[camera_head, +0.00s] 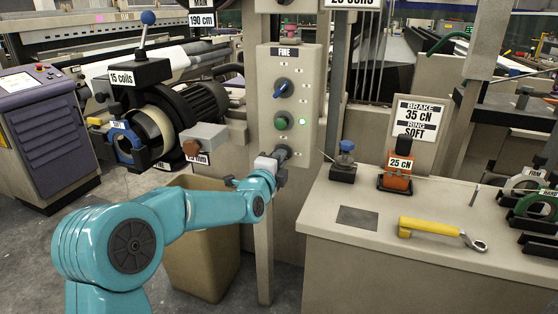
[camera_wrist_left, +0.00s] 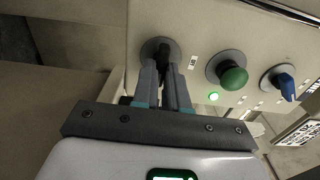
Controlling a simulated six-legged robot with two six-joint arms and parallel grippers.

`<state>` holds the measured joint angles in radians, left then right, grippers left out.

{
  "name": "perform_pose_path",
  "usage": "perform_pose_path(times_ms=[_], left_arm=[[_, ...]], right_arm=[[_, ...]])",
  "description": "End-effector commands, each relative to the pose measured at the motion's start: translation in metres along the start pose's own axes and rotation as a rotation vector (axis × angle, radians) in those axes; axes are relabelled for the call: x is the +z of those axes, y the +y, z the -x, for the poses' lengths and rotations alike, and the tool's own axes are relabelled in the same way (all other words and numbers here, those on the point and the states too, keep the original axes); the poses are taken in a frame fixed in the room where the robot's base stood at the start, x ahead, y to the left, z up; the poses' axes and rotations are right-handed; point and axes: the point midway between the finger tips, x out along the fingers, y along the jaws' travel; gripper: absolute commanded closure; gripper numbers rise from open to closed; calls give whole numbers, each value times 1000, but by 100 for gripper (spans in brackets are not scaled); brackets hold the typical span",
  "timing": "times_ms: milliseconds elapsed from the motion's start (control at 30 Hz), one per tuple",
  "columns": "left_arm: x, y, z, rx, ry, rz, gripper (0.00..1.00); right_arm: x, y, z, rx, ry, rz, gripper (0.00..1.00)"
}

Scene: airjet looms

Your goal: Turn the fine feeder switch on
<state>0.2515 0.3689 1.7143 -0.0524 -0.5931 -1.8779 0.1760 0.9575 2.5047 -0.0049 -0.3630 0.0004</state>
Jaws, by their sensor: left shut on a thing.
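A beige control panel (camera_head: 268,75) labelled FINE stands at the centre of the head view. It carries a blue switch (camera_head: 283,88), a green button (camera_head: 284,121) and a dark switch (camera_head: 284,151) at the bottom. My left gripper (camera_head: 277,163) is at this bottom switch. In the left wrist view, my left gripper's narrow fingers (camera_wrist_left: 166,76) are shut on the dark switch (camera_wrist_left: 161,47), partly hiding it. The green button (camera_wrist_left: 233,78) and blue switch (camera_wrist_left: 287,88) lie to its right. A small green light (camera_head: 302,121) beside the button is lit. My right gripper is not in view.
A feeder unit (camera_head: 165,110) labelled 15 coils stands left of the panel, with a tan bin (camera_head: 212,262) below. To the right, a bench (camera_head: 350,270) holds a yellow-handled wrench (camera_head: 440,232) and an orange block (camera_head: 396,180) labelled 25 cN.

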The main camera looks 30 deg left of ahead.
Motion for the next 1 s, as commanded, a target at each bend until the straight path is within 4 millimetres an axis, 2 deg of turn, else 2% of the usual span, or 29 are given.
perform_pose_path(times_ms=[333,367,400,433,767,867,1000], left_arm=[[0,0,0,0,1,-6,100],[0,0,0,0,1,-6,81],[0,0,0,0,1,-6,68],[0,0,0,0,1,-6,62],[0,0,2,0,0,-4,62],[0,0,12,1,0,-4,62],[1,-1,42,0,0,-4,62]], right_arm=[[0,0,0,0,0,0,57],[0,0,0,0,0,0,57],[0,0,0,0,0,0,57],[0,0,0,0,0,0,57],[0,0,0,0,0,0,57],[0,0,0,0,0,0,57],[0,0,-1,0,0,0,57]])
